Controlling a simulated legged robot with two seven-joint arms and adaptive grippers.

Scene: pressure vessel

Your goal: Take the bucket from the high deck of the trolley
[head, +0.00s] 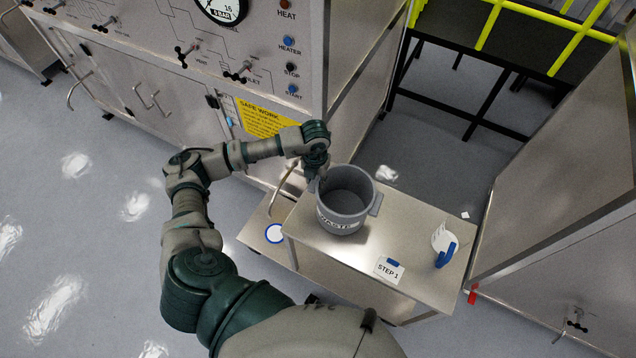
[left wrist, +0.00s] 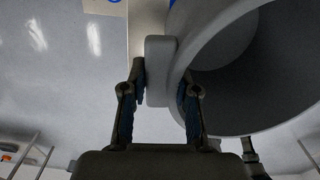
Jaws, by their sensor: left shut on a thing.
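The grey bucket (head: 341,222), labelled "WASTE", stands upright on the high deck of the metal trolley (head: 418,235). It has a lug on each side. My left gripper (head: 318,178) is at the bucket's left side, partly hidden by its own wrist in the head view. In the left wrist view, the fingers of my left gripper (left wrist: 160,100) are shut on the bucket's side lug (left wrist: 160,70), one finger on each side of it. The bucket's open mouth (left wrist: 235,65) fills the right of that view. My right gripper is in neither view.
A white container with a blue handle (head: 443,243) and a "STEP 1" card (head: 388,269) are on the deck right of the bucket. The trolley's lower shelf (head: 262,240) sticks out left. A control cabinet (head: 250,75) stands behind; a metal panel (head: 560,200) is at right.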

